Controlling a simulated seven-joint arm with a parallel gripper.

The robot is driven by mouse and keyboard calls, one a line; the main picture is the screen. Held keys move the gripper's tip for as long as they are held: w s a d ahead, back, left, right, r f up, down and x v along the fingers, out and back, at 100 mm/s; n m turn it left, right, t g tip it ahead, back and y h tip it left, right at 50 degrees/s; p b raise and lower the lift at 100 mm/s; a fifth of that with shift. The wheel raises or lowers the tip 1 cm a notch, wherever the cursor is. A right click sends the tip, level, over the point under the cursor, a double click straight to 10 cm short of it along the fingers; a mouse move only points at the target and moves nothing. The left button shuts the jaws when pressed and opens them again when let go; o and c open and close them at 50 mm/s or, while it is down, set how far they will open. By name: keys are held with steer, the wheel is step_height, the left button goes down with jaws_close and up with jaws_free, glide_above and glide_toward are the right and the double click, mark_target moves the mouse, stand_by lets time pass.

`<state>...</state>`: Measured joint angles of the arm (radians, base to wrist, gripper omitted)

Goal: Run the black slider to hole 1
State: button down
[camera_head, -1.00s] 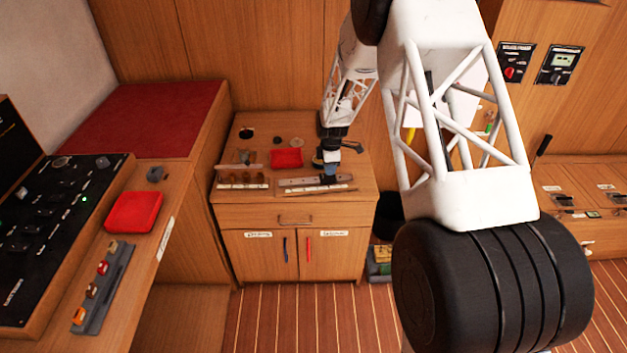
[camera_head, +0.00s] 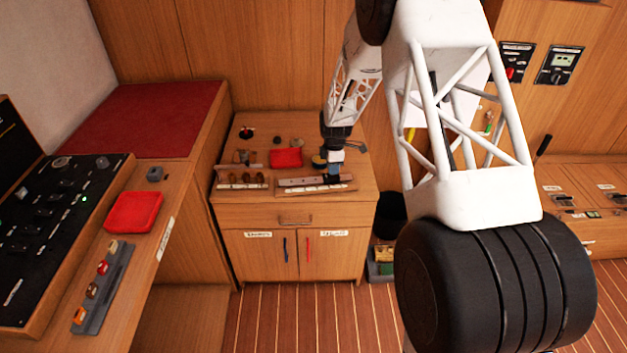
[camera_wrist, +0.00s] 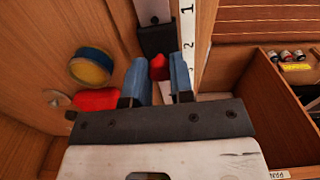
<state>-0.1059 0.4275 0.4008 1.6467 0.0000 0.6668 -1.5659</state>
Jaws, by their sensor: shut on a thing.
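The black slider (camera_wrist: 157,40) sits in a narrow straight track (camera_wrist: 153,8) in the wrist view, beside the number 2 on the white number strip (camera_wrist: 187,15). Numeral 1 is farther up the strip. The blue fingers of my gripper (camera_wrist: 160,78) are shut around a small red piece (camera_wrist: 158,67) right at the slider, seemingly its knob. The fingertips hide part of this contact. In the head view my gripper (camera_head: 333,172) reaches down onto the right part of the track (camera_head: 300,182) on the cabinet top. The slider itself is too small to make out there.
A red tray (camera_head: 287,158) and a yellow-and-blue round item (camera_wrist: 91,66) lie close to the track. A rack of small brown pieces (camera_head: 241,181) stands to its left.

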steer(key=shift+w+d, duration=0.1)
steer(key=shift+d, duration=1.3)
steer(key=shift+f, duration=0.5)
stand_by(0.4)
steer(key=c, duration=1.1)
jaws_free()
steer(key=shift+r, duration=3)
